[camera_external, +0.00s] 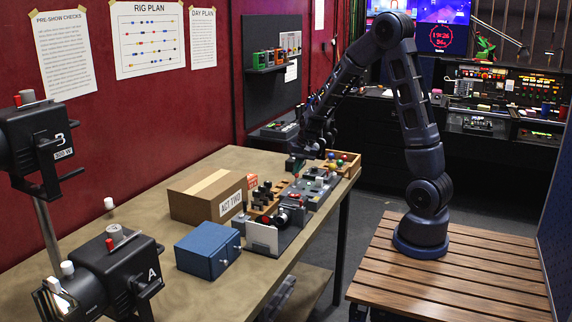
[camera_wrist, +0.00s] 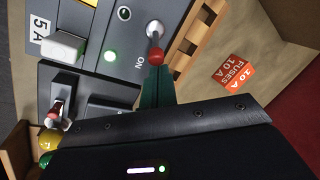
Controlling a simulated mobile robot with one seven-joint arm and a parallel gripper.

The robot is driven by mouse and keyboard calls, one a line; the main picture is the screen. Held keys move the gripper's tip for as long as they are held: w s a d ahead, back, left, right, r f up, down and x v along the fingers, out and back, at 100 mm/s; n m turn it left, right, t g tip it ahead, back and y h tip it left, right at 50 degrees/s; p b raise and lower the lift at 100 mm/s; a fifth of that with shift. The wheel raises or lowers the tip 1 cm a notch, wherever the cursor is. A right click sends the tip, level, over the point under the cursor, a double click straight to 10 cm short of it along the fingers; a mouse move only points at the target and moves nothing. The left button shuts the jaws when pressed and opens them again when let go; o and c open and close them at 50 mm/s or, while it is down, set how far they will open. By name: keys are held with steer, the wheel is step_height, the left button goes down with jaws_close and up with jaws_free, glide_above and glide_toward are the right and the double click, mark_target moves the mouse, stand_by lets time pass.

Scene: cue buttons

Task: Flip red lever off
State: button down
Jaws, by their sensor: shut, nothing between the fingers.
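In the wrist view a red-tipped lever (camera_wrist: 154,56) with a metal stalk rises from a grey panel (camera_wrist: 125,38). It leans toward the picture's bottom, beside the printed word "ON". In the external view my gripper (camera_external: 294,166) is low over the panels on the table, where the lever is too small to make out.
A white block switch (camera_wrist: 62,47) and another small red-tipped switch (camera_wrist: 57,110) are nearby. The external view shows a blue box (camera_external: 207,250) on the table (camera_external: 140,245).

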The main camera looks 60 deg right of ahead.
steer(key=shift+a+r+h, duration=0.25)
steer(key=shift+a+h, duration=0.2)
steer(key=shift+h, duration=0.25)
steer(key=shift+a+r+h, duration=0.2)
steer(key=shift+a+h, duration=0.2)
steer(key=shift+h, duration=0.3)
stand_by(0.7)
steer(key=shift+a+h, duration=0.2)
steer(key=shift+h, duration=0.1)
steer(key=shift+a+r+n+h, duration=0.1)
steer(key=shift+a+n+h, duration=0.15)
steer(key=shift+a+h, duration=0.55)
steer(key=shift+a+r+n+h, duration=0.1)
steer(key=shift+a+n+h, duration=0.3)
steer(key=shift+h, duration=0.7)
steer(key=shift+a+r, duration=0.1)
steer(key=shift+r, duration=0.05)
steer(key=shift+r, duration=0.7)
steer(key=shift+w+d+r, duration=0.75)
steer(key=shift+w+d, duration=0.5)
steer(key=shift+w, duration=0.2)
steer(key=s+a+r, duration=0.2)
steer(key=a+r, duration=0.4)
steer(key=a, duration=0.1)
steer(key=shift+s+r, duration=0.2)
steer(key=shift+r, duration=0.15)
steer(key=shift+a, duration=0.1)
